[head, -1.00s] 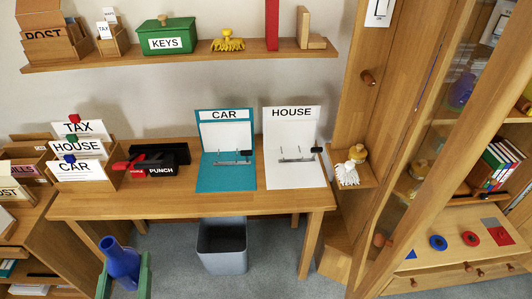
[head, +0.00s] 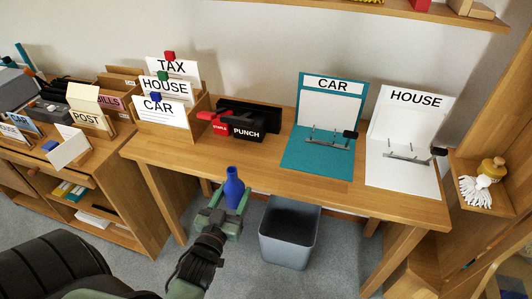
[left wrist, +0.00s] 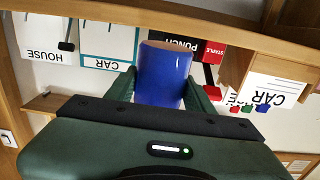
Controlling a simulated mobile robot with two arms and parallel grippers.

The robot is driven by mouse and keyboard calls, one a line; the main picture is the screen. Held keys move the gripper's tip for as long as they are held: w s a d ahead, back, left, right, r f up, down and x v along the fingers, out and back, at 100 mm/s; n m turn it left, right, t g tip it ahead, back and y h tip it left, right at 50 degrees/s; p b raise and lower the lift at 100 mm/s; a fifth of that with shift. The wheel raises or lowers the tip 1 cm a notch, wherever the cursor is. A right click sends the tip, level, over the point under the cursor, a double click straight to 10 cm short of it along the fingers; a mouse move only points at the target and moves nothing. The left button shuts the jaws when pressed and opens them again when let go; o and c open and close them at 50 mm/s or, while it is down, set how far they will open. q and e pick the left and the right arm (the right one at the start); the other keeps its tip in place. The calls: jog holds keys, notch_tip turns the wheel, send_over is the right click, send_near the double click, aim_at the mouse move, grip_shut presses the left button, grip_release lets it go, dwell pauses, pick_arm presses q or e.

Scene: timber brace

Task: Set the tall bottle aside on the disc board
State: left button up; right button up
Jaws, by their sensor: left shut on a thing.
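The tall blue bottle (head: 233,188) is upright in my left gripper (head: 228,208), in front of the wooden desk's front edge. The green fingers are shut around its lower part. In the left wrist view, the bottle (left wrist: 165,75) stands between the two fingers (left wrist: 163,96), with its rim toward the desk. The disc board is not in view now. My right gripper is not in view.
The desk (head: 290,190) carries a card box (head: 178,133), a punch (head: 247,127), a teal CAR board (head: 318,160) and a white HOUSE board (head: 403,178). A grey bin (head: 289,235) stands under its front edge. A small shelf (head: 500,199) is at right.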

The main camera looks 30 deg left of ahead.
aim_at(238, 185)
pick_arm(q)
jog(key=x, duration=1.5)
jog(key=shift+w+r, duration=0.2)
jog(key=shift+w, duration=0.1)
jog(key=shift+w+f+p, duration=0.15)
jog(key=shift+f+p, duration=0.1)
jog(key=shift+p, duration=0.05)
jog(key=shift+f, duration=0.2)
jog(key=o, duration=1.6)
jog(key=shift+f, duration=0.1)
jog(key=shift+r, duration=0.25)
jog(key=v, duration=1.2)
jog(key=shift+s+f, duration=0.1)
jog(key=shift+s, duration=0.1)
